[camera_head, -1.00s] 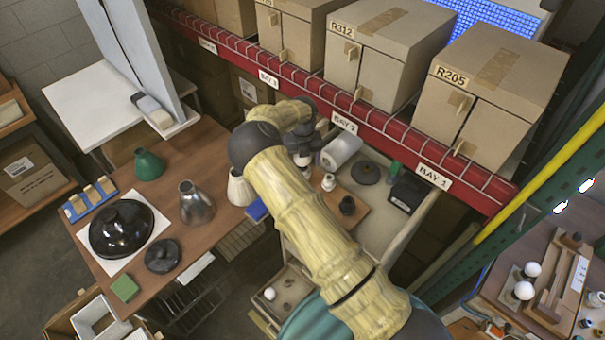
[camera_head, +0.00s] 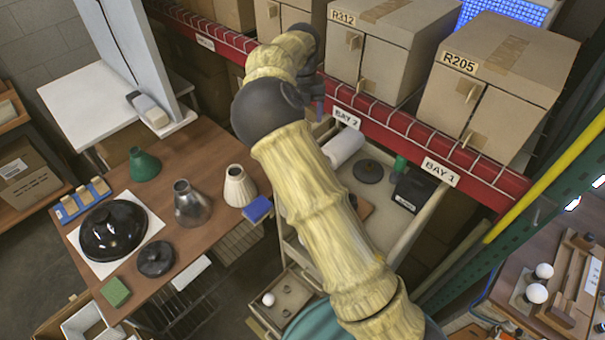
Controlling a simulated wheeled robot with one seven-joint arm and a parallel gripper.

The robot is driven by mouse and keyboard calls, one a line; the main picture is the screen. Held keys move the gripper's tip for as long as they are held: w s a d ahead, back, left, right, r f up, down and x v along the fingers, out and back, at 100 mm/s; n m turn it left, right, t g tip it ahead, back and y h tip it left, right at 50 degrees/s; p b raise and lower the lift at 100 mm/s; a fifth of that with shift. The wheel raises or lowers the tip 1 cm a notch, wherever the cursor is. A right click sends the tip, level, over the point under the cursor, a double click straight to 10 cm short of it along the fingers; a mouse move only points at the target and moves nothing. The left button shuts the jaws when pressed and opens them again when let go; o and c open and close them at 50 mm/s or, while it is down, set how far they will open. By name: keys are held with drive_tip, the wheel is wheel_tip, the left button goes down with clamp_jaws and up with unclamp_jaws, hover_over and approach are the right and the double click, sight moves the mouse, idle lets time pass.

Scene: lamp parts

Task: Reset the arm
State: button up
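My arm (camera_head: 325,220) rises from the bottom of the head view, bends at a dark elbow joint, and reaches toward the red shelf beam. Its far end (camera_head: 308,85) is near the beam between the bay labels. The gripper's fingers are hidden or too small to make out, so I cannot tell whether it holds anything. On the brown table (camera_head: 222,150) stand a green cone shade (camera_head: 144,166), a metal shade (camera_head: 190,205) and a cream ribbed shade (camera_head: 239,187). A black dome shade (camera_head: 112,230) lies on a white sheet.
Cardboard boxes (camera_head: 500,85) stand above the red beam (camera_head: 400,140), close to my arm's end. A cart (camera_head: 408,212) holding a white roll (camera_head: 343,148) and a black disc (camera_head: 368,171) lies partly under my arm. A green post (camera_head: 530,235) stands at right.

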drive_tip(key=shift+r, duration=0.25)
idle(0.3)
drive_tip(key=s+d+f+n+b, duration=0.3)
drive_tip(key=s+d+f+n, duration=0.2)
drive_tip(key=s+d+n, duration=0.7)
drive_tip(key=s+d+f+n+t+b, duration=0.1)
drive_tip(key=s+f+n+t+b, duration=0.1)
drive_tip(key=s+n, duration=1.5)
drive_tip(key=n+b, duration=0.1)
drive_tip(key=n, duration=0.4)
drive_tip(key=shift+f+n+t, duration=0.3)
drive_tip(key=shift+f+n, duration=0.1)
